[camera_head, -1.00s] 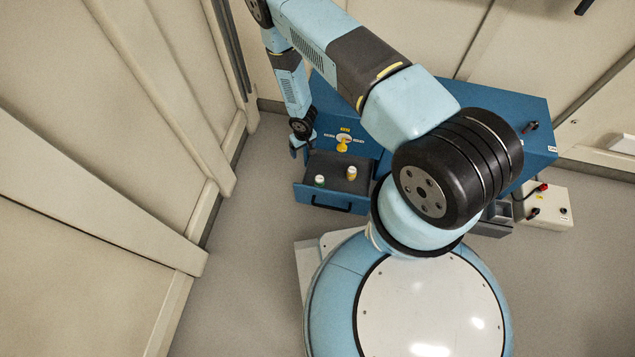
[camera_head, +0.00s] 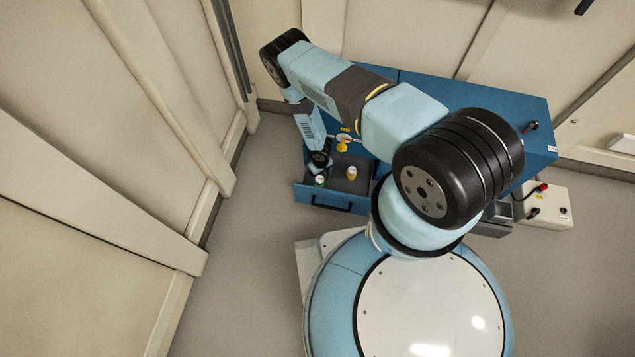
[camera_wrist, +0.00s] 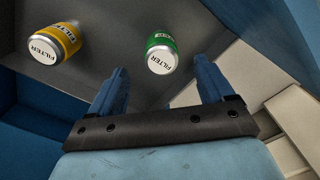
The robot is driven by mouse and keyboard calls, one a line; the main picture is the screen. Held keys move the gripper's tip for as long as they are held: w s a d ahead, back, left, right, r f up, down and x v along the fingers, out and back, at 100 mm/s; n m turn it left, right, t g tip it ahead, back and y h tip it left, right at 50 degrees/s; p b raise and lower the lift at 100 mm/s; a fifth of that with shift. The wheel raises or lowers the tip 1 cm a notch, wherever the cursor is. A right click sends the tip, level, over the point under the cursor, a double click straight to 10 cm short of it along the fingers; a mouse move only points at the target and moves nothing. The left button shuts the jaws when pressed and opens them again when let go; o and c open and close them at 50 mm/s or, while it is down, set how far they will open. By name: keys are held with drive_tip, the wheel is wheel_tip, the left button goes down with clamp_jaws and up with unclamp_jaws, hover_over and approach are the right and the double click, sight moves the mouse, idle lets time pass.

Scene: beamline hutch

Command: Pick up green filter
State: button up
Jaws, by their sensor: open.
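The green filter (camera_wrist: 161,51) is a small can with a white top marked FILTER. It stands in the open drawer (camera_head: 333,204), and its white top shows in the head view (camera_head: 319,180). My gripper (camera_wrist: 163,75) is open and empty. In the wrist view its two blue fingers point towards the green filter, which lies ahead of the gap between them and apart from both. In the head view my gripper (camera_head: 319,172) is down over the left part of the drawer, close to the green filter and partly hidden by my wrist.
A yellow filter (camera_wrist: 54,44) stands in the same drawer, right of the green one in the head view (camera_head: 351,173). The drawer walls are close by. The blue cabinet (camera_head: 480,104) rises behind.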

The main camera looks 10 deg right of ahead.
sight(320, 178)
drive_tip(key=shift+w+a+f, duration=0.1)
drive_tip(key=shift+w+f, duration=0.05)
drive_tip(key=shift+f, duration=1.45)
drive_tip(key=shift+w+a+f, duration=0.1)
drive_tip(key=shift+w+f, duration=0.05)
drive_tip(key=shift+f, duration=1.4)
drive_tip(key=c, duration=1.2)
drive_tip(key=shift+c, duration=0.2)
